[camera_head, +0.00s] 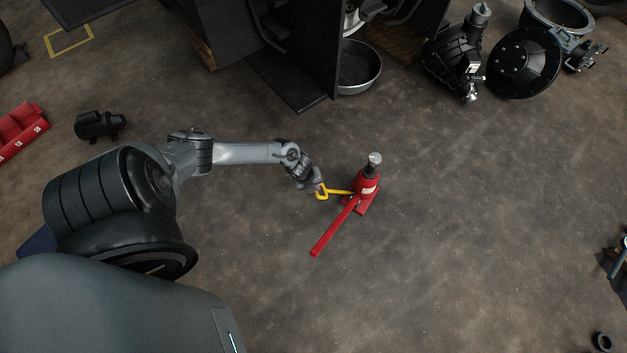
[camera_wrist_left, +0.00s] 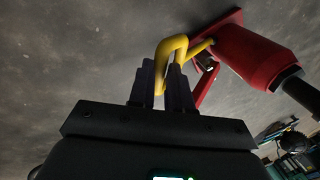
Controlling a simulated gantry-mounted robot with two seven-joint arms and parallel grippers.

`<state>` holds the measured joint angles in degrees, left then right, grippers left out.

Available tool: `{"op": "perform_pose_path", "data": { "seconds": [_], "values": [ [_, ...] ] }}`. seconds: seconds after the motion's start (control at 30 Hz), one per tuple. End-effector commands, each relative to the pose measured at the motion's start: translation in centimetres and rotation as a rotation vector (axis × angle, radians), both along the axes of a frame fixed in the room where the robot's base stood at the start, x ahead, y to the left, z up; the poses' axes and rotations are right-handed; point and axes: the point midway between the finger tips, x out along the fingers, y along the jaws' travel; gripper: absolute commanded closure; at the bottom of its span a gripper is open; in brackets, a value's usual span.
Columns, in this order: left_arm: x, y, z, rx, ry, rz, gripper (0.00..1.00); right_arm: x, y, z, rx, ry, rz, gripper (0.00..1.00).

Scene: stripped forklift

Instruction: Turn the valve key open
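A red bottle jack (camera_head: 367,187) stands on the floor, with a dark ram top and a long red lever slanting down to the left. The yellow valve key (camera_head: 338,192) sticks out from the jack's left side and ends in a bent handle. My left gripper (camera_head: 319,187) is at that handle. In the left wrist view, the two dark fingers (camera_wrist_left: 160,88) stand close together with the yellow handle (camera_wrist_left: 172,46) between them, and they look closed on it. The jack's red body (camera_wrist_left: 255,58) lies beyond to the right. My right gripper is in no view.
A dark forklift frame (camera_head: 330,50) and a round metal pan (camera_head: 358,68) stand behind the jack. Dark machine parts (camera_head: 524,62) lie at the back right. A small black motor (camera_head: 99,125) and red boxes (camera_head: 20,130) are at the left. Floor right of the jack is clear.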

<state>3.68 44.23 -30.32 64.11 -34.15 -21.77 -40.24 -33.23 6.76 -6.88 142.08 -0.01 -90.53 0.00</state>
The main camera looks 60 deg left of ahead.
Motion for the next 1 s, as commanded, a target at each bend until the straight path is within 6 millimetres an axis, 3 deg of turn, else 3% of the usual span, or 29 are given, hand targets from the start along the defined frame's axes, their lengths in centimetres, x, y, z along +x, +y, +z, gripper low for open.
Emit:
{"op": "perform_pose_path", "data": {
  "seconds": [0.03, 0.1, 0.57, 1.0],
  "values": [
    [-0.01, 0.0, 0.0, 0.0, 0.0, 0.0, 0.9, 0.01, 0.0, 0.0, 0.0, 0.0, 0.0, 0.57],
    [-0.02, 0.0, -0.01, 0.0, 0.0, 0.0, 1.0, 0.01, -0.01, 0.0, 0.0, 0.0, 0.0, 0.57],
    [0.01, 0.1, -0.02, -0.048, 0.008, 0.041, 1.0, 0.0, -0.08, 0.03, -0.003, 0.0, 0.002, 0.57],
    [0.0, 0.67, -0.42, -0.308, 0.051, 0.264, 1.0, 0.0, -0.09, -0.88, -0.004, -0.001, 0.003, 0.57]
  ]
}}
